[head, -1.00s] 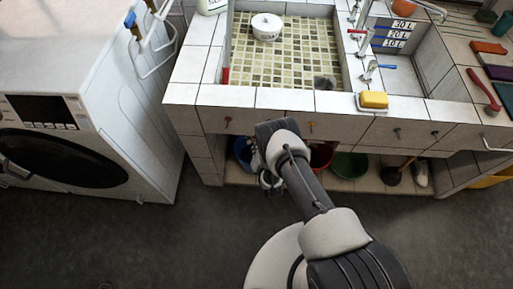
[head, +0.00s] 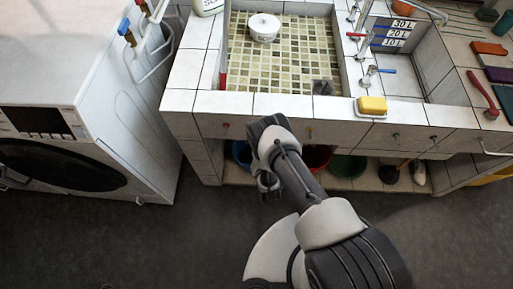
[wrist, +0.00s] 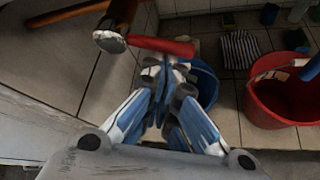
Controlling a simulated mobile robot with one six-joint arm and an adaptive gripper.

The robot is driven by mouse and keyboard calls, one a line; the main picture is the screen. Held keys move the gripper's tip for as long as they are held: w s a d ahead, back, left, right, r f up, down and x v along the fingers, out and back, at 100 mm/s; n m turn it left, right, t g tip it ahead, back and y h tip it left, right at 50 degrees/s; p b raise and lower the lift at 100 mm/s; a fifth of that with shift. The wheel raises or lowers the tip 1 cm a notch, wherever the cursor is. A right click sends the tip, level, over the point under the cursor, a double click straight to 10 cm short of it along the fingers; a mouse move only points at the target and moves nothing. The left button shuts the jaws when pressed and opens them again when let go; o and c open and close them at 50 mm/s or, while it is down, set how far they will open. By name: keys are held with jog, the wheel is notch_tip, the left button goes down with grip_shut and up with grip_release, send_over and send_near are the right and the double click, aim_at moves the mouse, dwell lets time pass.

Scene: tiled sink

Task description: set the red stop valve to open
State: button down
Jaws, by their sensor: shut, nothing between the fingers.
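The stop valve shows in the wrist view as a metal body with a red lever handle (wrist: 162,46). The lever points to the right from the round metal end (wrist: 110,40) of a pipe that runs up out of the picture. My gripper (wrist: 174,68) has its fingertips together and empty, just below the outer part of the red lever in the picture. I cannot tell whether they touch it. In the head view my gripper (head: 268,188) is low in front of the sink counter, and this valve cannot be made out there.
A blue bucket (wrist: 206,82) is just behind my fingers, and a red bucket (wrist: 285,112) stands to the right. A striped cloth (wrist: 238,48) lies on the tiles. The tiled counter front (head: 350,132) is above my gripper. A washing machine (head: 60,95) stands left.

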jog(key=shift+d+r+p, duration=0.3)
jog(key=shift+d+r, duration=0.1)
jog(key=shift+r, duration=0.45)
dwell(0.3)
